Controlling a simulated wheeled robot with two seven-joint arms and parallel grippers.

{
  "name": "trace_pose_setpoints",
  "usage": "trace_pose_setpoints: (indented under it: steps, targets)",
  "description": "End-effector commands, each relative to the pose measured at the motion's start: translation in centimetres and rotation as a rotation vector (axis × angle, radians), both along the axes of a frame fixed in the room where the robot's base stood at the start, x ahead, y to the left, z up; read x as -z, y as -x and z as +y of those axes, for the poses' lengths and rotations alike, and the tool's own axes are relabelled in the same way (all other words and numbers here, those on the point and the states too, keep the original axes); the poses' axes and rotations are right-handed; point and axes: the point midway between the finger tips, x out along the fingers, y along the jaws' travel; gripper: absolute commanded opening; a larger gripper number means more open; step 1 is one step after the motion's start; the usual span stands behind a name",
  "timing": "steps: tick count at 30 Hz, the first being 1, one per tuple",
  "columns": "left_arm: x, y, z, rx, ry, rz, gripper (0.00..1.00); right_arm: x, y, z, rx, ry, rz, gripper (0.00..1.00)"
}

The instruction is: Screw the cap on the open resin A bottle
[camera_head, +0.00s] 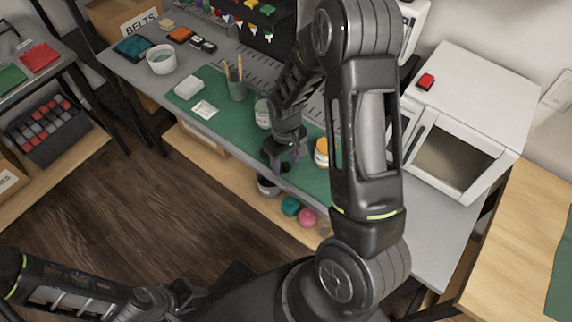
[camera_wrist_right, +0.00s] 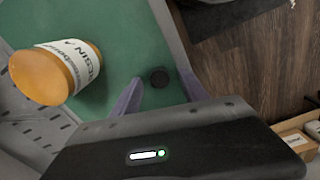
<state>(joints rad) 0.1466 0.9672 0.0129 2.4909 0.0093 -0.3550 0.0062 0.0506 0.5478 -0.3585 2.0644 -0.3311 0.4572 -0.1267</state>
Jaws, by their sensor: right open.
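An orange bottle with a white "RESIN A" label (camera_wrist_right: 72,68) stands on the green mat; in the head view it (camera_head: 321,153) is just right of my right gripper. Its mouth is not clear in either view. A small dark round cap (camera_wrist_right: 159,77) lies on the mat near the bench's front edge. My right gripper (camera_wrist_right: 158,92) is open and points down, with the cap between its fingertips in the picture; contact cannot be told. In the head view this gripper (camera_head: 281,166) hides the cap. My left gripper (camera_head: 182,298) is low over the floor, away from the bench, its jaws unclear.
A pale bottle (camera_head: 262,112) stands behind my right gripper. A cup with sticks (camera_head: 237,88), a white block (camera_head: 189,87) and a white bowl (camera_head: 161,59) are further left. A white box-shaped machine (camera_head: 470,110) stands right. The mat's (camera_head: 215,122) left front is clear.

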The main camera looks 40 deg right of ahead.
Motion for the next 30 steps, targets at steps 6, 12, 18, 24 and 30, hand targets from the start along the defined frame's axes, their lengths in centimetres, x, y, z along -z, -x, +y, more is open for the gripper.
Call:
trace_pose_setpoints:
  steps: [6,12,18,24,30]
  targets:
    - [0.0,-0.01,-0.01,0.0,0.0,0.0,0.36,-0.02,0.0,-0.01,0.0,0.0,0.0,0.52]
    - [-0.01,-0.01,0.0,0.0,0.0,0.0,0.36,-0.02,0.0,-0.01,0.0,0.0,0.0,0.45]
    - [-0.01,-0.02,0.0,0.0,0.0,0.0,0.36,-0.03,0.01,-0.01,0.0,0.0,0.0,0.28]
    - [-0.01,-0.01,0.0,0.0,0.0,0.0,0.36,-0.02,0.01,-0.01,0.0,0.0,0.0,0.12]
    - [-0.01,-0.02,0.0,0.0,0.0,0.0,0.36,-0.02,0.01,-0.01,0.0,0.0,0.0,0.0]
